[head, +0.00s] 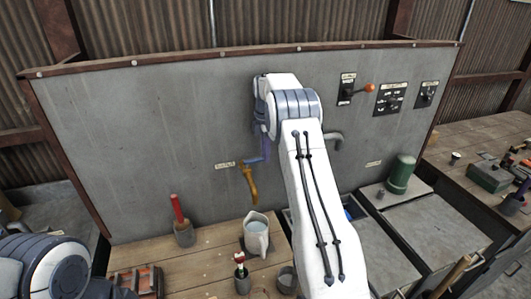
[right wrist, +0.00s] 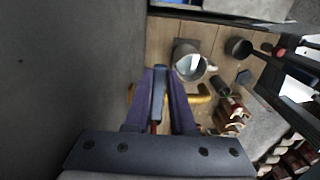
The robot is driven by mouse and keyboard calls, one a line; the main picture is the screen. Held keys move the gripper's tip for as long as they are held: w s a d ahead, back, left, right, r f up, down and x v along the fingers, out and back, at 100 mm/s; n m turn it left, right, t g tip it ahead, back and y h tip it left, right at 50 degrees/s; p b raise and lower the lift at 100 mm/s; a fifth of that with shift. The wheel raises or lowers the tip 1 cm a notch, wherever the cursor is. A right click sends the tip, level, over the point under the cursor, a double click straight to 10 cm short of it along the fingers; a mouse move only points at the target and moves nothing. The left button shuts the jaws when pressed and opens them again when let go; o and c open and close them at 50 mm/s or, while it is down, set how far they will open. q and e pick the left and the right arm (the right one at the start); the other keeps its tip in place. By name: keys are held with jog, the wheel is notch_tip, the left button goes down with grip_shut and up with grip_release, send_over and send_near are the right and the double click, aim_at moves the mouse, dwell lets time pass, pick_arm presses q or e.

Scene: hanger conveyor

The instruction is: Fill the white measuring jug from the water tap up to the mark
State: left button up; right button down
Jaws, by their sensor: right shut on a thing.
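The brass water tap (head: 250,184) comes out of the grey panel, its spout pointing down. The white measuring jug (head: 256,240) stands upright on the wooden bench below and slightly right of the spout, with pale bluish water inside. The jug (right wrist: 190,66) also shows from above in the right wrist view; its mark cannot be made out. My right gripper (head: 259,160) is at the top of the tap, its purple fingers (right wrist: 158,98) shut on the tap handle, which they mostly hide. Whether water is running cannot be told. My left gripper is out of view.
A grey pot with a red-handled tool (head: 184,234) stands left of the jug. A small dark cup (head: 242,282) is in front. A green canister (head: 400,174) and a lever switch (head: 356,88) are right of my right arm, which hides the middle.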

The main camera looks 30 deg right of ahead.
jog(key=shift+r, duration=0.1)
jog(key=s+m, duration=0.1)
jog(key=m, duration=0.2)
jog(key=shift+s+a+m, duration=0.3)
jog(key=shift+s+a, duration=0.05)
jog(key=shift+a, duration=0.05)
jog(key=c, duration=0.8)
grip_release()
jog(key=shift+o, duration=0.2)
notch_tip(320, 180, up, 10)
jog(key=b, duration=0.1)
jog(key=shift+r+b, duration=0.2)
jog(key=shift+b, duration=0.15)
